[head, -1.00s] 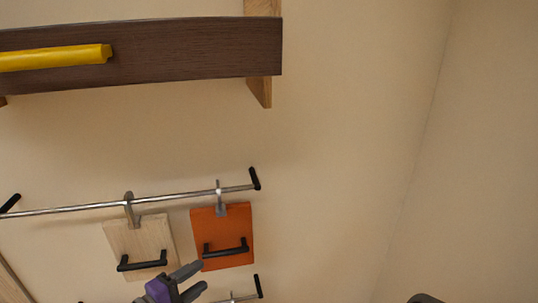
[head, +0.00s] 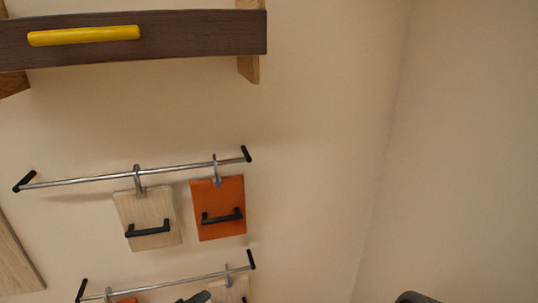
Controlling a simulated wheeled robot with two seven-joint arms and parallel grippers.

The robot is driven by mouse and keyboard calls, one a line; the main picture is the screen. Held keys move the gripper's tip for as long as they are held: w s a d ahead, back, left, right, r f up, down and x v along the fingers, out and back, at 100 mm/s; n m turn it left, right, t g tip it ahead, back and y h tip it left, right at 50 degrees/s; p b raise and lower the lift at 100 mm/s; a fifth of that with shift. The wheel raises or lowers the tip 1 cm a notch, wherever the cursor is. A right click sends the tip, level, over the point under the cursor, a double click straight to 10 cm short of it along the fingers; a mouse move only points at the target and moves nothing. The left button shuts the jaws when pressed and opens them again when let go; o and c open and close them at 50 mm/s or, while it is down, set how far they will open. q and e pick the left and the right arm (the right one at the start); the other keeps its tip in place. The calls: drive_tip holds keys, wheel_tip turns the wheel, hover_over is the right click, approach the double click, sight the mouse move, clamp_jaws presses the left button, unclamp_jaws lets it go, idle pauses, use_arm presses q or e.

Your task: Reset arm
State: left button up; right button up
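The tips of a dark gripper (head: 194,298), which I take to be my left one, just show at the bottom edge, below the hanging boards. Its tips sit in front of the lower rail, apart from the upper boards. Most of it is cut off, so I cannot tell its opening. A dark rounded part (head: 416,298) shows at the bottom right; I cannot tell whether it belongs to my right arm. My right gripper is not visible.
An orange board (head: 230,190) and a pale wooden board (head: 130,210), both with black handles, hang from the upper rail (head: 90,179). A lower rail (head: 150,287) holds more boards. A dark shelf (head: 200,36) carries a yellow bar (head: 85,36). The right wall area is bare.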

use_arm(q)
drive_tip(key=s+d+f+m+g+y+b, duration=0.1)
drive_tip(key=s+d+f+m+g+b, duration=0.15)
drive_tip(key=f, duration=0.85)
drive_tip(key=s+d+f+m+g+y+b, duration=0.1)
drive_tip(key=s+f+g, duration=0.2)
drive_tip(key=f, duration=0.8)
drive_tip(key=s+d+f+m+g+b, duration=0.1)
drive_tip(key=s+d+f+m+g, duration=0.1)
drive_tip(key=s+f, duration=0.4)
drive_tip(key=s+d+f+m+g+b, duration=0.1)
drive_tip(key=s+d+f+m+g, duration=0.2)
drive_tip(key=s+f, duration=0.4)
drive_tip(key=shift+s+g, duration=0.35)
drive_tip(key=shift+s, duration=0.25)
